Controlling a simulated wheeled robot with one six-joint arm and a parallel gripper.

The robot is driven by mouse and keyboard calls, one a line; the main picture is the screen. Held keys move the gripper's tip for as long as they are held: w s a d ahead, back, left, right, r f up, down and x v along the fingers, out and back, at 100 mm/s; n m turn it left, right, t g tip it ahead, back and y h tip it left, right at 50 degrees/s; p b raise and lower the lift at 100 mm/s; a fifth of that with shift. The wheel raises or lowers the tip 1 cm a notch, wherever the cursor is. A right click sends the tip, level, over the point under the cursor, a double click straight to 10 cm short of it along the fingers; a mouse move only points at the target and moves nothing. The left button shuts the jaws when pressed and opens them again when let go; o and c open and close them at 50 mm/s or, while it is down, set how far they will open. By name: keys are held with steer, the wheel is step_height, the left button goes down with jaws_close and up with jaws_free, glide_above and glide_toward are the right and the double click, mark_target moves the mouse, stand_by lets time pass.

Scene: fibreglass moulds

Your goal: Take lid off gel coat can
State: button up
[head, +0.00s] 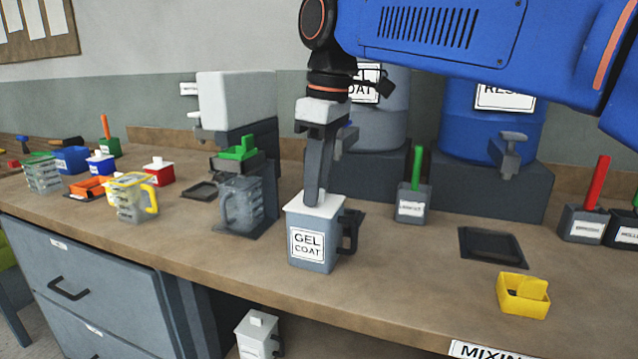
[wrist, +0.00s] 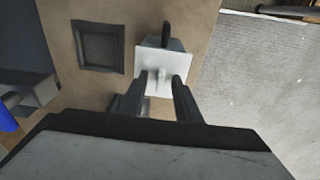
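The gel coat can (head: 312,252) is a grey, labelled can with a dark side handle, upright near the front edge of the bench. Its white lid (head: 300,204) sits on top, and in the wrist view the square lid (wrist: 150,62) shows an upright knob (wrist: 161,78) in the middle. My gripper (head: 318,198) points down over the can with its fingertips at lid height. In the wrist view, my gripper (wrist: 160,85) has its fingers apart, one on each side of the knob, with a small gap visible. The can's inside is hidden.
A clear pitcher (head: 241,205) stands close left of the can. A dark shallow tray (head: 491,246) lies to the right, with bare bench between. A yellow box (head: 523,295) sits at front right. A grey pot with a green handle (head: 412,203) stands behind.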

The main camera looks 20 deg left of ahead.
jaws_close()
steer(key=shift+r, duration=2.55)
